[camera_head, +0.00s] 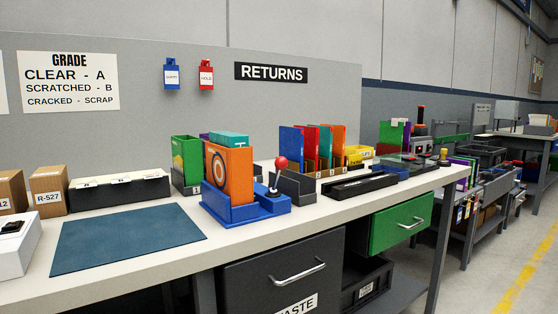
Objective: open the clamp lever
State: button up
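A lever with a red ball knob (281,162) rises from a blue fixture (241,211) near the middle of the workbench. The lever stands close to upright with a slight tilt at the fixture's right end. An orange case with a ring design (229,175) stands upright in the left part of the same fixture. Whether the lever presses on the case cannot be told from here. My gripper is not in view.
A dark blue mat (127,238) lies left of the fixture, with bare bench in front. A green case (186,164) stands behind it. Coloured cases (312,148) stand in a rack behind right. A dark drawer (284,275) and green drawer (400,223) sit below.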

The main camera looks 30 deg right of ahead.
aim_at(281, 163)
jog(key=u, duration=0.85)
jog(key=k, duration=0.4)
jog(key=z, duration=0.85)
